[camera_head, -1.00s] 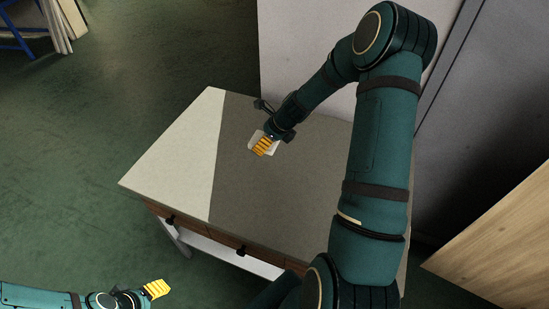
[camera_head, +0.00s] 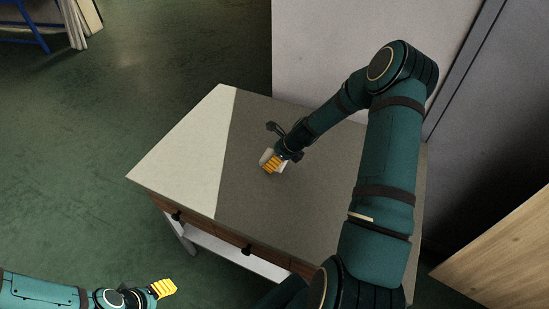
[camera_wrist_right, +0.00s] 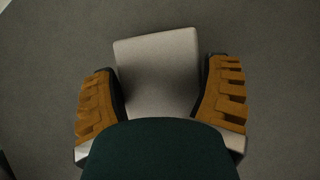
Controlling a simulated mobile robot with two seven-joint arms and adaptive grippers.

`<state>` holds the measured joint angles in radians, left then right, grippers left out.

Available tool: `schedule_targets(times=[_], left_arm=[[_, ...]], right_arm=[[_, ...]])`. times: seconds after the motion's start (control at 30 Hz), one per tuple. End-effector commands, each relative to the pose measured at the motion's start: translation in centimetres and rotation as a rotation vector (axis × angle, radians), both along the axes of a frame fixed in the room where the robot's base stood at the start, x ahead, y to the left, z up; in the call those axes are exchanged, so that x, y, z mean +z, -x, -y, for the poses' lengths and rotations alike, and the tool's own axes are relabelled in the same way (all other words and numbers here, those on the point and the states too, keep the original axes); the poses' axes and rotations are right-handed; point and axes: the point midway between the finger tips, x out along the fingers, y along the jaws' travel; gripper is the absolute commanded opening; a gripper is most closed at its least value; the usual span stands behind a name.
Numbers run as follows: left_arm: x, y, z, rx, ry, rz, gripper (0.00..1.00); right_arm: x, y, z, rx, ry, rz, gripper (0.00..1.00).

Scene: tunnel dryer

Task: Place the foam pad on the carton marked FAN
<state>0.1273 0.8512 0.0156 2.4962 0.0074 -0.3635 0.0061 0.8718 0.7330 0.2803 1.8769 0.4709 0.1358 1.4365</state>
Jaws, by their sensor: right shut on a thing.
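My right gripper (camera_head: 271,165) is over the grey part of the table top, with its orange fingers pointing down. It is shut on a pale grey, flat foam pad (camera_wrist_right: 160,72). In the right wrist view the pad lies between the two fingers (camera_wrist_right: 162,100), and its near end is hidden by my dark green gripper body. Whether the pad touches the table cannot be told. My left gripper (camera_head: 163,288) is at the lower left, away from the table; its finger gap is not clear. No carton marked FAN shows in these views.
The table (camera_head: 187,145) has a pale left part and a grey right part, with no other objects visible on it. Drawers with dark knobs (camera_head: 247,249) are on its front. A pale wall (camera_head: 330,45) stands behind, and a wooden panel (camera_head: 500,240) is at right.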

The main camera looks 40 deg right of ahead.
Motion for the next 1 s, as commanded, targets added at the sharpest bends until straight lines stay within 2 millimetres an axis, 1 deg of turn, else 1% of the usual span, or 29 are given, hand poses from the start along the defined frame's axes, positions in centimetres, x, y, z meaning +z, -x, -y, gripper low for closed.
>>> schedule_targets(times=[0.1, 0.13, 0.17, 0.2, 0.43, 0.57, 0.67, 0.9, 1.0], left_arm=[[-0.3, 0.1, 0.0, 0.0, 0.0, -0.001, 0.57], [-0.2, 0.1, 0.0, -0.001, 0.0, -0.002, 0.57], [-0.2, 0.1, 0.0, -0.001, 0.0, -0.002, 0.57], [-0.2, 0.1, 0.0, 0.0, 0.0, -0.001, 0.57], [-0.1, 0.0, 0.0, 0.0, 0.0, -0.001, 0.57], [0.1, -0.1, 0.0, 0.0, 0.0, 0.001, 0.57], [0.3, -0.1, 0.0, 0.002, 0.0, 0.002, 0.57], [1.0, -0.3, -0.1, 0.006, -0.002, 0.007, 0.57], [1.2, -0.4, -0.1, 0.007, -0.002, 0.009, 0.57]], right_arm=[[-0.3, 0.0, 0.0, 0.0, 0.0, 0.0, 0.6], [-0.3, 0.0, 0.0, -0.001, 0.0, 0.0, 0.87], [-0.3, 0.0, 0.0, 0.0, 0.0, 0.0, 0.97], [-0.2, 0.0, 0.0, 0.0, 0.0, 0.0, 1.0], [-0.1, 0.0, 0.0, 0.0, 0.0, 0.0, 1.0], [0.6, 0.2, 0.2, -0.001, 0.002, 0.001, 1.0], [1.9, 0.9, 0.6, -0.004, 0.003, 0.0, 1.0], [6.2, 3.3, 1.8, -0.003, 0.004, 0.001, 1.0], [7.7, 4.2, 2.2, -0.003, 0.003, 0.0, 1.0]])
